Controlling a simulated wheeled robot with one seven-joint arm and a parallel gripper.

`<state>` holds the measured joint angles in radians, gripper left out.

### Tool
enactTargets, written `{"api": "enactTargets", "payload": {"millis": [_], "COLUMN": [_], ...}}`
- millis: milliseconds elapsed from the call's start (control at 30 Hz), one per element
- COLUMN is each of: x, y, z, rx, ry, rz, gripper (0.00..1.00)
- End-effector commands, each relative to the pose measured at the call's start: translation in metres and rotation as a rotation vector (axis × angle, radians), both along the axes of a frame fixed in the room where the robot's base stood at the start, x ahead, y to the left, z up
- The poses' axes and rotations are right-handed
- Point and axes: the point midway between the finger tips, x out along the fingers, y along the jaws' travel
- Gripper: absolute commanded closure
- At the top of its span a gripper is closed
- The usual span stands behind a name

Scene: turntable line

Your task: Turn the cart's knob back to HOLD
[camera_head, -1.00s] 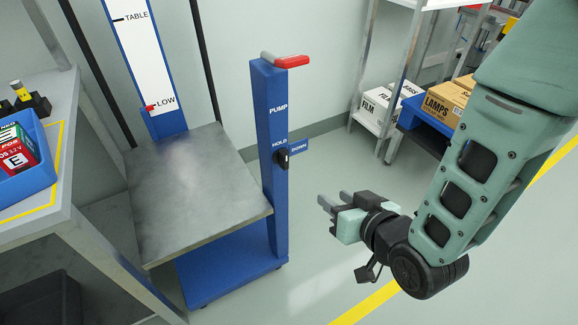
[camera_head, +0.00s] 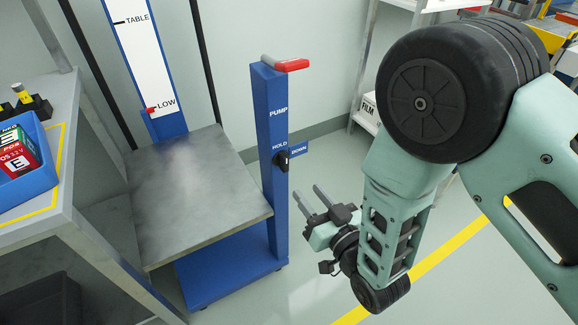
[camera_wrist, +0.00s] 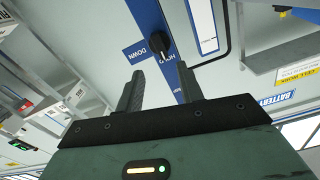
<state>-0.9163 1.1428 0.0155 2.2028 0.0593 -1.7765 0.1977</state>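The cart's blue post (camera_head: 269,205) stands beside a grey metal platform (camera_head: 195,190) and carries the words PUMP and HOLD. The black knob (camera_head: 282,159) sits on the post below HOLD, beside a blue DOWN plate (camera_head: 299,149). The knob also shows in the wrist view (camera_wrist: 158,46), beyond my fingertips, between the DOWN plate and HOLD. I cannot tell clearly which label it points to. My gripper (camera_head: 307,191) is open and empty, to the lower right of the knob and apart from it. Both fingers point toward the post in the wrist view (camera_wrist: 159,70).
A red-ended handle (camera_head: 288,65) tops the post. A level scale (camera_head: 140,45) reads TABLE and LOW, with a red marker at LOW. A bench with a blue bin (camera_head: 25,190) stands at left. Shelving with boxes is at back right, partly behind my arm. Floor right of the cart is clear.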

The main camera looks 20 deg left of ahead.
Motion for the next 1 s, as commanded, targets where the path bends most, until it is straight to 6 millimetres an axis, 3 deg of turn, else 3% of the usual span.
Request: {"api": "enactTargets", "payload": {"millis": [400,600,900,933,1000], "x": [0.052,0.062,0.064,0.064,0.064], "y": [0.061,0.073,0.075,0.075,0.075], "z": [0.0,0.0,0.0,0.0,0.0], "rx": [0.001,0.0,-0.001,-0.001,-0.001], "ry": [-0.001,0.0,0.001,0.001,0.001], "rz": [0.0,0.0,-0.001,-0.001,-0.001], "gripper": [0.63,0.63,0.63,0.66,0.85]}}
